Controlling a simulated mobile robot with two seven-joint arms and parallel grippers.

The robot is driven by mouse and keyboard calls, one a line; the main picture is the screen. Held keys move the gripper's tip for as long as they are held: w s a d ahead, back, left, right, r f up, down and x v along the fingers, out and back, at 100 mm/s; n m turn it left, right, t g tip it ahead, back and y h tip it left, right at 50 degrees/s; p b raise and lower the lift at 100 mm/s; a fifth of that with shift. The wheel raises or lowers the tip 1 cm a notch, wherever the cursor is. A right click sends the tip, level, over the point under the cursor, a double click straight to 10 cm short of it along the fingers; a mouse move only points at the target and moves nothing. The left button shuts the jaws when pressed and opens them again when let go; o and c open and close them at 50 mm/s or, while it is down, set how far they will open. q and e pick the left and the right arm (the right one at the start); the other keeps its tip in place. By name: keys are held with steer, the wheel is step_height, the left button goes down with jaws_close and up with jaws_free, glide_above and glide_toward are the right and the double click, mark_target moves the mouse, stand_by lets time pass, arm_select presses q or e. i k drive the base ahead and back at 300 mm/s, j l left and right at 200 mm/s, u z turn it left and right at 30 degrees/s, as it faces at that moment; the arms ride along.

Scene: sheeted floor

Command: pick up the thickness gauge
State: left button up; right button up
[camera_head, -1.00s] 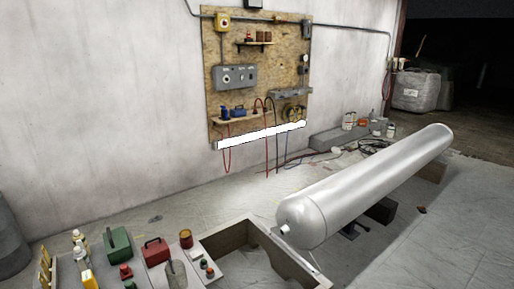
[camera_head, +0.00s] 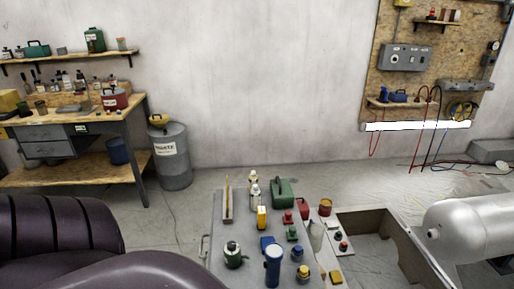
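A low grey table (camera_head: 217,262) in front of me carries several tools and bottles. I cannot tell for sure which of them is the thickness gauge. Among the small items are a yellow upright item (camera_head: 262,218), a blue block-like item (camera_head: 267,243) and a large blue cylinder-headed item (camera_head: 273,264). A dark green round item (camera_head: 232,256) stands at the left of these. Neither of my grippers is in view.
An open wooden crate (camera_head: 372,215) adjoins on the right, near a silver tank (camera_head: 480,225). A workbench (camera_head: 135,118) and a grey drum (camera_head: 172,165) stand left.

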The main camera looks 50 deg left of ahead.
mark_target(261, 214)
steer(key=k+j+z, duration=0.1)
steer(key=j, duration=0.3)
steer(key=k+j+z, duration=0.1)
steer(key=j, duration=0.3)
steer(key=k+j+z, duration=0.1)
steer(key=j, duration=0.3)
steer(key=k+j+z, duration=0.1)
steer(key=k+j, duration=0.2)
steer(key=j+z, duration=0.1)
steer(key=j, duration=0.35)
steer(key=k+j+z, duration=0.1)
steer(key=j, duration=0.35)
steer(key=k+j+z, duration=0.15)
steer(key=j, duration=0.5)
steer(key=i, duration=0.05)
